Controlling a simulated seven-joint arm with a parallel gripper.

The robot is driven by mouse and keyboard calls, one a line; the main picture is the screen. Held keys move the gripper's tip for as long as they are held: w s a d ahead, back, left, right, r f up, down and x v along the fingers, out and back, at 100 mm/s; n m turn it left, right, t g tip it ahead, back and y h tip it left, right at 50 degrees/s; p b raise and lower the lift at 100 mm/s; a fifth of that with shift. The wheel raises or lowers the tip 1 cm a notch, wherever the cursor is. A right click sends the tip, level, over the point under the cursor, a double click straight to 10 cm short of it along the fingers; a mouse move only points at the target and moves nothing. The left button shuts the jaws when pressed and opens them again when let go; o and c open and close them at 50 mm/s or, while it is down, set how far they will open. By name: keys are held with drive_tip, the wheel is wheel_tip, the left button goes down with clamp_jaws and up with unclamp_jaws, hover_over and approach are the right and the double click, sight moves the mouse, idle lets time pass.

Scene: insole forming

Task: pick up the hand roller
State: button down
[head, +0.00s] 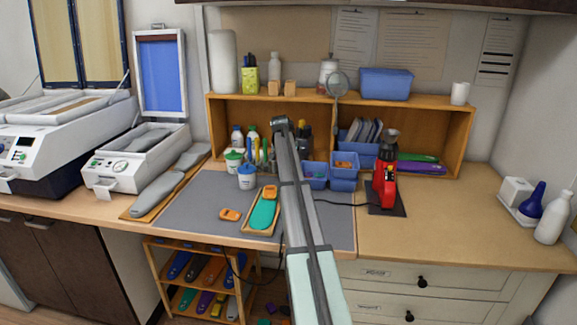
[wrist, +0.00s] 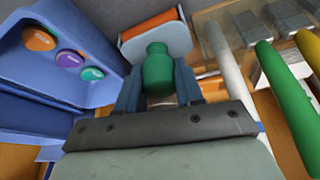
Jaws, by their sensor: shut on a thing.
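The hand roller (wrist: 157,68) shows in the wrist view, with a green handle, a grey frame and an orange roller (wrist: 150,25) at its far end. My gripper (wrist: 159,84) is shut on the green handle, with one blue-grey finger on each side. In the head view my arm reaches over the mat to the front of the wooden shelf. My fingers and the roller cannot be made out there, hidden behind the arm's end.
A blue bin with coloured discs (wrist: 68,58) is close on the left in the wrist view. Green (wrist: 288,105) and yellow (wrist: 309,50) handles stand close on the right. The grey mat (head: 190,215) is mostly bare at left; a red machine (head: 385,180) stands right.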

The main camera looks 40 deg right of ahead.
wheel_tip(320, 180, up, 18)
idle(0.5)
drive_tip(key=c, duration=1.3)
unclamp_jaws()
drive_tip(key=c, duration=0.4)
drive_tip(key=shift+w+a, duration=0.1)
drive_tip(key=shift+a, duration=0.05)
drive_tip(key=shift+c, duration=0.6)
drive_tip(key=a+f, duration=0.1)
drive_tip(key=a, duration=0.7)
drive_tip(key=s+a+f+n, duration=0.1)
drive_tip(key=s+a+f, duration=0.4)
drive_tip(key=s+a, duration=0.4)
drive_tip(key=s, duration=0.3)
drive_tip(key=shift+s, duration=0.3)
